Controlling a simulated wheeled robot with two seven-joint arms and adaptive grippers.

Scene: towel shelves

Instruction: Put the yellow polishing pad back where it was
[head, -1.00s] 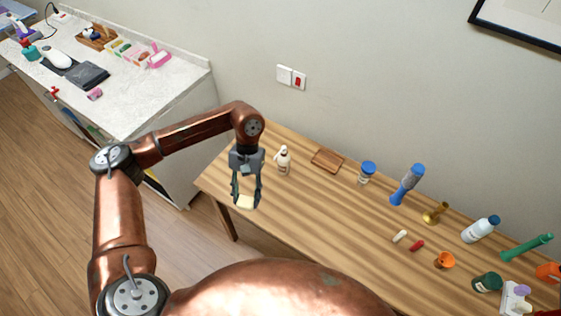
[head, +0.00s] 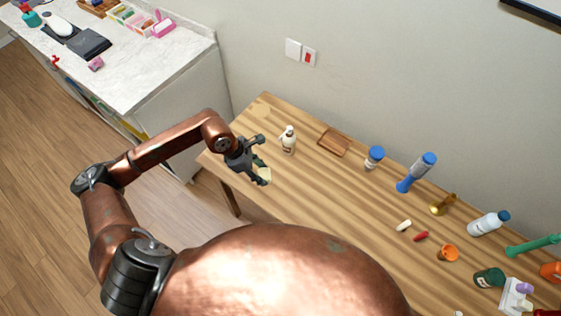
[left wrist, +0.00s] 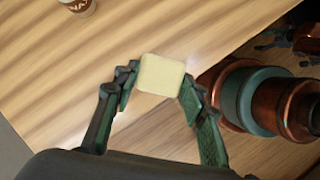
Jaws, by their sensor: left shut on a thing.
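The pale yellow polishing pad (head: 265,174) is held at the tips of my left gripper (head: 261,170), over the left part of the wooden table (head: 325,205). In the left wrist view the pad (left wrist: 161,73) sits between the two fingertips, with wood grain beyond it. The left gripper is shut on it. I cannot tell exactly how high the pad is above the tabletop. My right gripper is not clearly seen in either view.
A white pump bottle (head: 289,140) stands near the left gripper. A brown wooden tray (head: 334,142) lies behind it. A blue-lidded jar (head: 374,157), a blue flashlight-like thing (head: 417,173) and several others line the right side. A white counter (head: 150,70) stands at the left.

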